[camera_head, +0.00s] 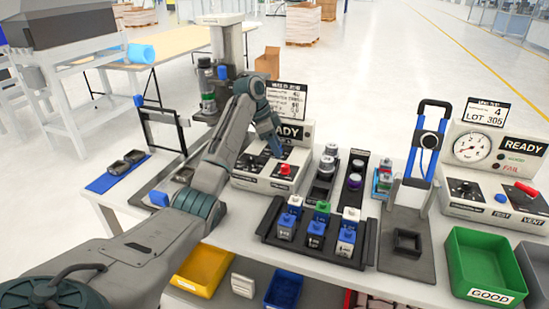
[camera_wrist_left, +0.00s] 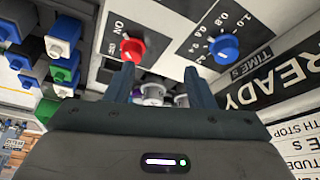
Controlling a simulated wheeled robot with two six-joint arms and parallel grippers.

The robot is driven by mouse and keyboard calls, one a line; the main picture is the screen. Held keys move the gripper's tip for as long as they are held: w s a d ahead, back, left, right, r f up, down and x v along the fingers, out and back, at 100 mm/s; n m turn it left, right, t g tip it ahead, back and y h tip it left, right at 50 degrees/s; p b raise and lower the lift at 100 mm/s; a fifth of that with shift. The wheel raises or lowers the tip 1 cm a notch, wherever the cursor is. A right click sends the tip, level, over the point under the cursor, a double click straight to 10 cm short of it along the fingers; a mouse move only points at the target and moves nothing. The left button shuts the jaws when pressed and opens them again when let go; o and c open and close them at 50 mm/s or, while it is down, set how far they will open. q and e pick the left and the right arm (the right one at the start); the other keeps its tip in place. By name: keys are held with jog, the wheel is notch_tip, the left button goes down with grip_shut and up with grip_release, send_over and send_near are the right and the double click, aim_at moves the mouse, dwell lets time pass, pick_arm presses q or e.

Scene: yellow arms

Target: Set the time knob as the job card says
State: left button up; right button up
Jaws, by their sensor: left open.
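The time knob (camera_wrist_left: 224,47) is blue and sits on a dark dial plate marked "TIME s" with a printed scale, in the left wrist view. My left gripper (camera_wrist_left: 160,82) is open and empty, its fingers pointing at the panel, with the time knob beyond and right of them. In the head view my left gripper (camera_head: 275,145) is over the white control box (camera_head: 258,183) and hides part of its panel. A red knob (camera_wrist_left: 132,49) by an "ON" mark is near the left fingertip. The job card (camera_head: 287,100) stands behind the box; its text is too small to read.
A black rack (camera_head: 268,222) of coloured blocks stands in front and right of the box. A READY sign (camera_head: 290,131) is at the box's back. Another tester (camera_head: 490,170) marked LOT 305 stands at right. A green bin (camera_head: 455,262) is at front right.

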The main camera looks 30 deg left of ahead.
pick_arm(q)
jog(key=s+d, duration=0.2)
jog(key=s, duration=0.1)
jog(key=shift+s+d+r, duration=0.1)
jog(key=shift+s+r, duration=0.05)
jog(key=shift+s, duration=0.15)
jog(key=shift+s+d+r+p, duration=0.3)
jog(key=shift+s+d+p, duration=0.2)
jog(key=shift+s, duration=0.35)
jog(key=shift+s+d, duration=0.2)
jog(key=shift+s, duration=0.1)
jog(key=shift+s+d, duration=0.15)
jog(key=shift+s, duration=0.1)
jog(key=shift+f, duration=0.1)
pick_arm(e)
jog(key=shift+s+r, duration=0.3)
jog(key=shift+r, duration=0.1)
jog(key=shift+w+a, duration=0.1)
jog(key=shift+w, duration=0.15)
